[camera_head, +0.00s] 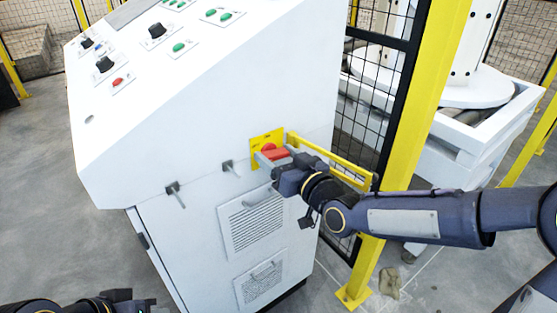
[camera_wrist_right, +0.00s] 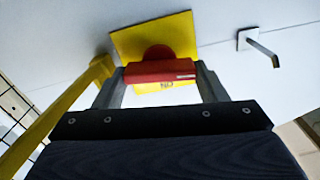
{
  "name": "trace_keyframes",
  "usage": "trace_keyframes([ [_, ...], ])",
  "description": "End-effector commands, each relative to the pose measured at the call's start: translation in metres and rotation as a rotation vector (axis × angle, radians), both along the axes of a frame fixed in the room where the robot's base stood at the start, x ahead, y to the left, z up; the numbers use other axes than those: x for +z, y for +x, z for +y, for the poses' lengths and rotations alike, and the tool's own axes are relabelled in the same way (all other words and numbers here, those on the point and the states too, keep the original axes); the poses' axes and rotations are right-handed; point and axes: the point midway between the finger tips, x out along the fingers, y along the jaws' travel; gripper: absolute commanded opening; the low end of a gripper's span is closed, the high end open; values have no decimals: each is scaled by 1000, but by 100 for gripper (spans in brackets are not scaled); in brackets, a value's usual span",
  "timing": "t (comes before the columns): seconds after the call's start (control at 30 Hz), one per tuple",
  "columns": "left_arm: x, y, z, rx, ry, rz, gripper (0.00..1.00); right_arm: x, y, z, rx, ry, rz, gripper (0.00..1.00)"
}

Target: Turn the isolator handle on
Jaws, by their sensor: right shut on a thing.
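The isolator handle (camera_head: 274,154) is red and sits on a yellow plate (camera_head: 266,141) on the white cabinet's side. In the right wrist view the red handle (camera_wrist_right: 160,71) lies crosswise in front of the yellow plate (camera_wrist_right: 185,35). My right gripper (camera_head: 271,158) is at the handle, and its two fingers (camera_wrist_right: 160,80) are shut on the handle's two ends. Part of the plate's lettering is hidden behind the handle. Part of my left arm shows at the lower left of the head view, and I cannot make out its gripper's fingers (camera_head: 128,300) clearly.
The white cabinet (camera_head: 200,130) has a sloped panel with buttons and knobs. Hook-like metal latches (camera_head: 228,167) stick out left of the plate. A yellow bar (camera_head: 335,162) and a yellow fence post (camera_head: 415,120) with black mesh stand close on the right. Grey floor lies left of the cabinet.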

Motion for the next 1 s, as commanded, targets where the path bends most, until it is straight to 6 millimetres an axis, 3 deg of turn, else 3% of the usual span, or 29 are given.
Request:
trace_keyframes([
  [0.2, -19, 0, 0, 0, 0, 0, 0, -4, 1, -1, -1, 159, 115, 43],
  [1.0, -64, 0, 0, 0, 0, 0, 0, -6, 2, -4, -1, 773, 562, 43],
])
